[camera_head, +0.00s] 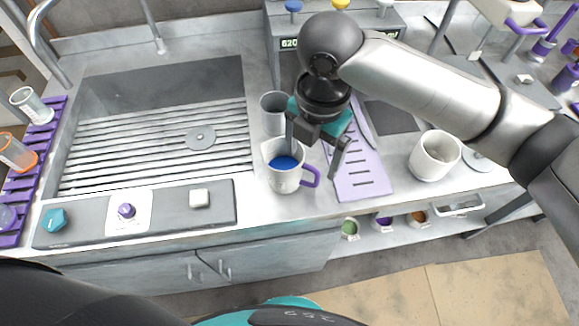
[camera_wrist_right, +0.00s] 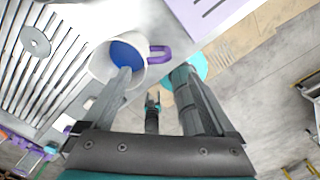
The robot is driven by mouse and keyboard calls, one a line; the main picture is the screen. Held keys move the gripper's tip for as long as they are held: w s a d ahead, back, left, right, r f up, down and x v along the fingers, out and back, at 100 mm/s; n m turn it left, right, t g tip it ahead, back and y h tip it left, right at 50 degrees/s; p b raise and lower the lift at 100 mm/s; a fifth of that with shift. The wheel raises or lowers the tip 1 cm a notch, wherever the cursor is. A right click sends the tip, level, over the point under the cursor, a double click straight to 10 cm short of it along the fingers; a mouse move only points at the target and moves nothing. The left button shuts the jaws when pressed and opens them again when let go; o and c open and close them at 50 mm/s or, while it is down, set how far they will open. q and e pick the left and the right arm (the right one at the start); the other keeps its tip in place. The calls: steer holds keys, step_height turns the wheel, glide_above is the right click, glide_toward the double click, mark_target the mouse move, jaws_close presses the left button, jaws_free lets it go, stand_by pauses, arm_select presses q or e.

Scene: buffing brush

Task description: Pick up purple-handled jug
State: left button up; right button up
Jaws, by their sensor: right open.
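The purple-handled jug (camera_head: 283,181) is white with blue inside and stands upright on the counter near its front edge. Its purple handle (camera_head: 311,177) points right. My right gripper (camera_head: 313,160) is open above it, one finger over the jug's mouth and the other beyond the handle side. In the right wrist view, the jug (camera_wrist_right: 102,66) is partly hidden by the left-hand finger. The handle (camera_wrist_right: 160,54) appears in the gap between the fingertips of my right gripper (camera_wrist_right: 152,73). Contact cannot be told.
A grey cup (camera_head: 272,112) stands just behind the jug. A lilac board (camera_head: 362,185) lies to its right, then a white mug (camera_head: 434,156). A sink with a slatted rack (camera_head: 150,150) is to the left. A machine with a display (camera_head: 280,30) stands behind.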

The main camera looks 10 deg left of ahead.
glide_above(308, 182)
steer(key=f, duration=0.3)
steer(key=s+f, duration=0.1)
steer(key=f, duration=0.1)
steer(key=shift+f+b, duration=0.2)
steer(key=shift+b, duration=0.15)
steer(key=shift+w+f+b, duration=0.15)
steer(key=shift+w+f, duration=0.05)
steer(key=shift+f, duration=0.7)
steer(key=shift+w+f+b, duration=0.15)
steer(key=shift+f, duration=0.75)
steer(key=shift+w+f+b, duration=0.15)
steer(key=shift+w+f, duration=0.05)
steer(key=shift+f, duration=0.7)
steer(key=shift+d, duration=0.1)
jaws_close()
